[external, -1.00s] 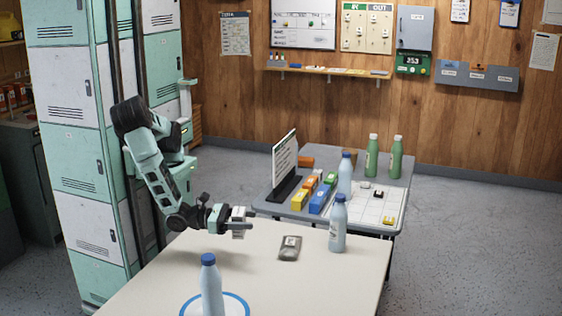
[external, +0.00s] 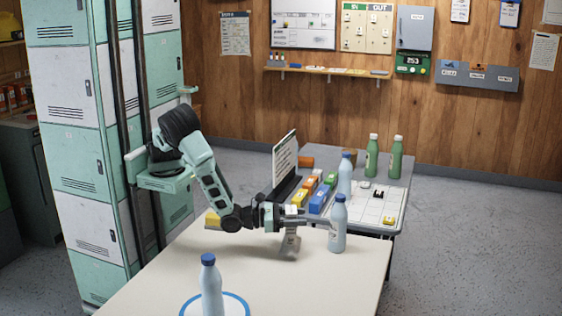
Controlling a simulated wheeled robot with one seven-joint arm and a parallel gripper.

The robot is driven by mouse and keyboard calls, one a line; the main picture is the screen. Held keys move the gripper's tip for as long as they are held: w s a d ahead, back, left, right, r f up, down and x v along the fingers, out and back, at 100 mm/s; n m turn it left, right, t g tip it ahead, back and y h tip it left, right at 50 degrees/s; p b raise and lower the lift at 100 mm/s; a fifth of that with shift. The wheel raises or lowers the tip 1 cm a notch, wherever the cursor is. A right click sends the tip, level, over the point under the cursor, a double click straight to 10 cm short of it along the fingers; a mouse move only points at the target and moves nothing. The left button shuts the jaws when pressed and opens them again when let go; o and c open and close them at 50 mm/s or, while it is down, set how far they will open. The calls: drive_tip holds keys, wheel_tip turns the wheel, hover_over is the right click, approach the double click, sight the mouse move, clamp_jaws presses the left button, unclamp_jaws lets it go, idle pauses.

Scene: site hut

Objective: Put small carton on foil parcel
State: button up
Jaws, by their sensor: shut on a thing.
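My gripper (external: 291,217) is over the right part of the cream table, shut on the small carton (external: 291,230), a small whitish box. The foil parcel (external: 287,254), a flat grey packet, lies on the table directly below the carton in the picture. The gripper and carton partly cover the parcel. I cannot tell whether the carton touches the parcel or hangs just above it.
A pale blue bottle (external: 338,225) stands close to the right of the gripper. Another blue bottle (external: 211,287) stands in a blue ring at the front. A yellow thing (external: 212,218) shows behind my arm. The cream table's (external: 330,285) front right is clear.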

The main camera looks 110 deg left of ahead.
drive_tip(key=shift+f, duration=1.75)
drive_tip(key=shift+f, duration=0.1)
drive_tip(key=o, duration=1)
